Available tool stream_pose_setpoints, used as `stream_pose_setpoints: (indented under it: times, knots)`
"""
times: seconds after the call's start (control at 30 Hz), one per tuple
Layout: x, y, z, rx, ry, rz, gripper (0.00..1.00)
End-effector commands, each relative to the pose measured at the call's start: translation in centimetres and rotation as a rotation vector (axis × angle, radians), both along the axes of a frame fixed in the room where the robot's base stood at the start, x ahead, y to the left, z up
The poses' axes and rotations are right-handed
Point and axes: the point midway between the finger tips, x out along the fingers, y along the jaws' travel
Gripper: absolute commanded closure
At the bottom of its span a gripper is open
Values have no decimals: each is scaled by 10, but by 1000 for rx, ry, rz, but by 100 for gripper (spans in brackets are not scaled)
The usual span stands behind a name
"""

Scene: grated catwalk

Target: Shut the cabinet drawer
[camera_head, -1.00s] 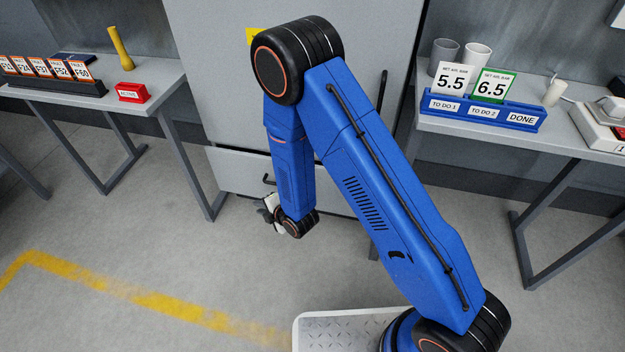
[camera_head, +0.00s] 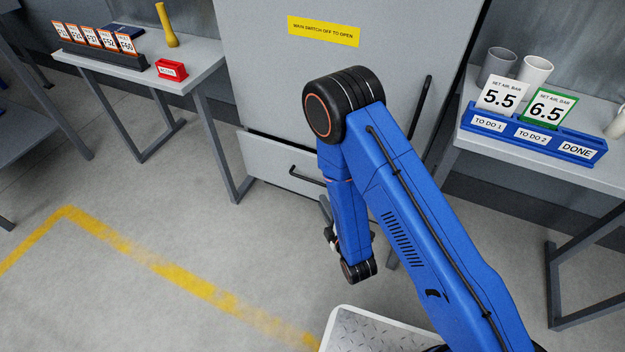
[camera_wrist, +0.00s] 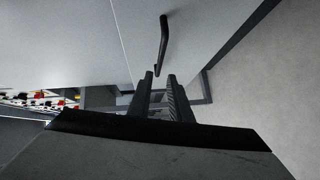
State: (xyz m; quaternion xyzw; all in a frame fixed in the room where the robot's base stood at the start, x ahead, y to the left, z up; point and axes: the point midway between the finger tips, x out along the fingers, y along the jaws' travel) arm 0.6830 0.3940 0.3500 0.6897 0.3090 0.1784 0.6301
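The grey cabinet (camera_head: 270,75) stands behind my arm. Its low drawer (camera_head: 262,160) stands out a little, with a dark gap along its top edge. The drawer's black bar handle (camera_head: 306,179) is partly hidden by my arm. My gripper (camera_head: 328,225) hangs in front of the drawer, below and right of the visible handle, mostly hidden by my arm. In the wrist view the two fingers (camera_wrist: 160,82) are apart with nothing seen between them. The handle (camera_wrist: 163,42) shows just beyond the fingertips; I cannot tell whether they touch.
A table (camera_head: 195,66) with a card rack (camera_head: 100,58), a yellow object (camera_head: 166,25) and a red block (camera_head: 172,70) stands left. A table (camera_head: 455,130) with a blue tray (camera_head: 590,150) and cups stands right. Open floor with a yellow line (camera_head: 150,260) lies left.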

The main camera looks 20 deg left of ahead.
Motion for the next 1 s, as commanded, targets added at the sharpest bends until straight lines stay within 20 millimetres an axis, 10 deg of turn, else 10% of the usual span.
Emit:
stream_pose_setpoints:
  times: [1.0]
  knots:
    - [106, 93, -21, 0, 0, 0, 82]
